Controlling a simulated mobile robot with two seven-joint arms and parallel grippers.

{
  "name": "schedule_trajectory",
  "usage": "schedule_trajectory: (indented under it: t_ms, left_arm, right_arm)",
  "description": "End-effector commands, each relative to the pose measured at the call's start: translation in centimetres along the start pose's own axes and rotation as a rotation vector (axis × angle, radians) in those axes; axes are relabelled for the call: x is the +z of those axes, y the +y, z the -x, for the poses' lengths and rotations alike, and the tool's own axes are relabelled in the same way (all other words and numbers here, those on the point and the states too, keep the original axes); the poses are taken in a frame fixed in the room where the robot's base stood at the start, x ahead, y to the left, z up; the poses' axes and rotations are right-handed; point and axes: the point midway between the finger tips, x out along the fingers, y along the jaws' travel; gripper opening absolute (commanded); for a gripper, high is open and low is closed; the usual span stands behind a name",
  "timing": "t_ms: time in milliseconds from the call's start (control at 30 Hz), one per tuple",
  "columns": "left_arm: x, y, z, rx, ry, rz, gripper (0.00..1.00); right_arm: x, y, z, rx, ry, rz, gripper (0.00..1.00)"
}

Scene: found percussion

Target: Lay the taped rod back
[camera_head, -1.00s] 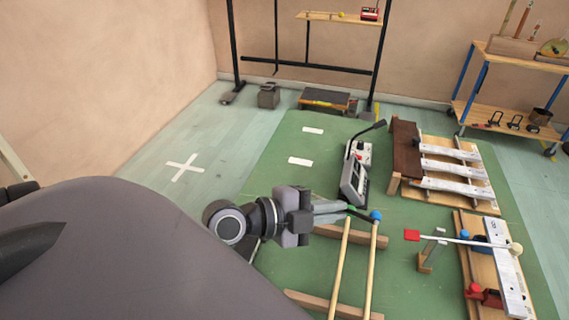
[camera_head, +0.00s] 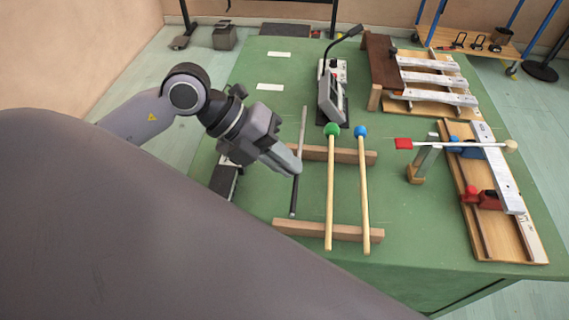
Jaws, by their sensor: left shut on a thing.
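The taped rod (camera_head: 301,135) is thin, grey at its far part and black along its near part. My left gripper (camera_head: 294,168) is shut on it near its middle. The rod lies lengthwise over the left ends of two wooden rest bars, the far bar (camera_head: 347,156) and the near bar (camera_head: 345,233). I cannot tell whether it touches them. A green-headed mallet (camera_head: 330,190) and a blue-headed mallet (camera_head: 363,190) lie across the bars to its right, roughly parallel to it. My right gripper is out of view.
A grey device with a gooseneck (camera_head: 331,100) stands behind the mallets. Metal bars on wooden frames (camera_head: 435,80) are at the right. A red-tipped beater (camera_head: 404,144) rests on a small stand (camera_head: 421,165). The green table (camera_head: 400,250) is bare at the front.

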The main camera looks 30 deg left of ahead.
Motion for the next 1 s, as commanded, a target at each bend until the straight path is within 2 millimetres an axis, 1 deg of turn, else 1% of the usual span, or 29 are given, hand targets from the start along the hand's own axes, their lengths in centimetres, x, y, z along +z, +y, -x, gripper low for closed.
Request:
schedule_trajectory:
  t_ms: [267,500,667,1000]
  left_arm:
    - [0.0,-0.1,0.1,-0.003,-0.001,0.0,0.0]
    - [0.0,0.4,-0.1,-0.034,-0.001,-0.003,0.0]
    - [0.0,1.4,-1.2,-0.033,-0.001,-0.003,0.0]
    - [0.0,4.0,-3.8,-0.033,-0.001,-0.004,0.0]
  right_arm:
    - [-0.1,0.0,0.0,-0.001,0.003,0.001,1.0]
    - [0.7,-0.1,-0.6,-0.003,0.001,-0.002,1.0]
    - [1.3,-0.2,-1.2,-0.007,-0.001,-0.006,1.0]
    - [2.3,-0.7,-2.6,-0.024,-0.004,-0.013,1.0]
